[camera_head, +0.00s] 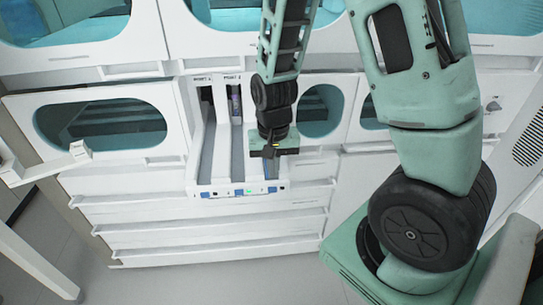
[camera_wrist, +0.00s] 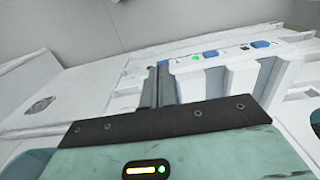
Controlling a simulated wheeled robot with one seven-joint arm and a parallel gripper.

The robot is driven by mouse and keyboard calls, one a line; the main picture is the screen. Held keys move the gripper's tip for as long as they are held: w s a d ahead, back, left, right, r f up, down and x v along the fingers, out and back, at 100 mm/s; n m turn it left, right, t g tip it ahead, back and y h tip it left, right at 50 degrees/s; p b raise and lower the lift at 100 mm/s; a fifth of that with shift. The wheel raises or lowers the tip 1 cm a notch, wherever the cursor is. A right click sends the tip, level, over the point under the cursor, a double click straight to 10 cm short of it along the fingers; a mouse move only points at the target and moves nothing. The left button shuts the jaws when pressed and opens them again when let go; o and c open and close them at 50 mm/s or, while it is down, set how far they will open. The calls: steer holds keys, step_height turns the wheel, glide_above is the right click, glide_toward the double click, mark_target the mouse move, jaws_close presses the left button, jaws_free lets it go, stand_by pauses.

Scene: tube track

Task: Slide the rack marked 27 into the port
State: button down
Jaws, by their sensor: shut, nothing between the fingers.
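The port is a white loading bay (camera_head: 232,192) with long lanes that jut from the machine front. Labels sit above its lanes, and blue marks and a green light show along its front edge. The bay's front edge also shows in the wrist view (camera_wrist: 225,54). A narrow rack with a purplish tube (camera_head: 235,103) stands deep in the middle lane. I cannot read a 27 on it. My gripper (camera_head: 270,153) is shut and empty over the right lane, near the bay's front. It hides part of that lane.
Drawers (camera_head: 215,232) with long handles lie below the bay. Oval-windowed white doors (camera_head: 100,122) flank it. A white arm-like bracket (camera_head: 52,168) juts out at the left. Open floor (camera_head: 180,284) lies in front.

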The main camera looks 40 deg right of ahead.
steer(key=shift+w+d+f+p, duration=0.1)
steer(key=shift+w+d+f, duration=0.3)
steer(key=shift+w+f, duration=0.2)
steer(key=shift+w+d+f+p, duration=0.1)
steer(key=shift+w+d+f, duration=0.25)
steer(key=shift+w+f, duration=0.25)
steer(key=shift+w+d+f+p, duration=0.1)
steer(key=shift+w+d+f, duration=0.35)
steer(key=shift+f, duration=0.3)
